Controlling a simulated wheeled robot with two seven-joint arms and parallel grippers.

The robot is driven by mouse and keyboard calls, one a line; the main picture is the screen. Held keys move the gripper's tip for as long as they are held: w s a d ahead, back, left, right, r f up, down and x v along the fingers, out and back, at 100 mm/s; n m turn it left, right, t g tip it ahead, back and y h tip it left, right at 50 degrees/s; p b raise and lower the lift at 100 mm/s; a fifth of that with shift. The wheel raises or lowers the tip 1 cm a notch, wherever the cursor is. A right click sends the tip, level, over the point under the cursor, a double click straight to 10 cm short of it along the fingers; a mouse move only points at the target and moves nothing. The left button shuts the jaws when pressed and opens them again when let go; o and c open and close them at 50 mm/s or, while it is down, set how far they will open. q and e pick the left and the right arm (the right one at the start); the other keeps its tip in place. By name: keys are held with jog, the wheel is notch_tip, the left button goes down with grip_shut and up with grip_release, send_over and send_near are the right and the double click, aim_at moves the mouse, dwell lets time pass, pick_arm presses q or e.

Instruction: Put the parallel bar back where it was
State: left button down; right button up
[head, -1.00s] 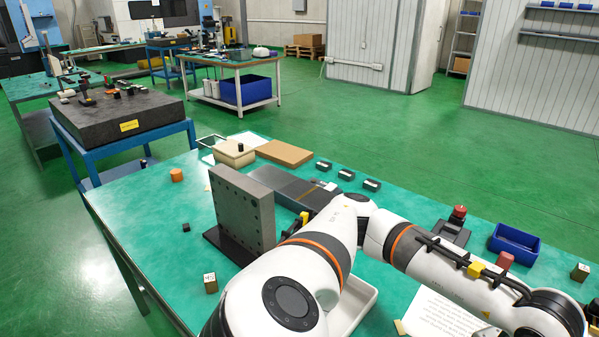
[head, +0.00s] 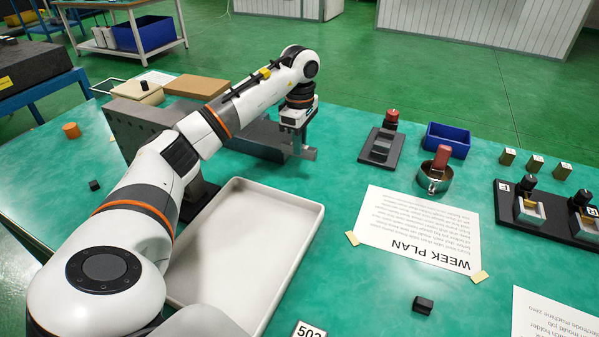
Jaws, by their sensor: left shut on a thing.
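My left gripper (head: 299,138) points down over the green table, right of the dark grey block, in the head view. It is shut on a small grey bar, the parallel bar (head: 308,153), whose end sticks out to the right of the fingers. The rest of the bar is hidden by the fingers. I cannot tell whether the bar touches anything below. My right gripper is not in view.
A white tray (head: 314,222) lies in front of the gripper. The upright grey plate (head: 127,119) stands behind my left arm. A dark stand (head: 367,158), blue bin (head: 462,134) and metal cup (head: 447,182) are to the right.

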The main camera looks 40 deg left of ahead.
pick_arm(q)
notch_tip(320, 180, down, 8)
jog(key=shift+f, duration=0.25)
jog(key=shift+f, duration=0.15)
jog(key=c, duration=1.4)
grip_release()
jog(key=shift+d, duration=0.1)
jog(key=shift+o, duration=0.2)
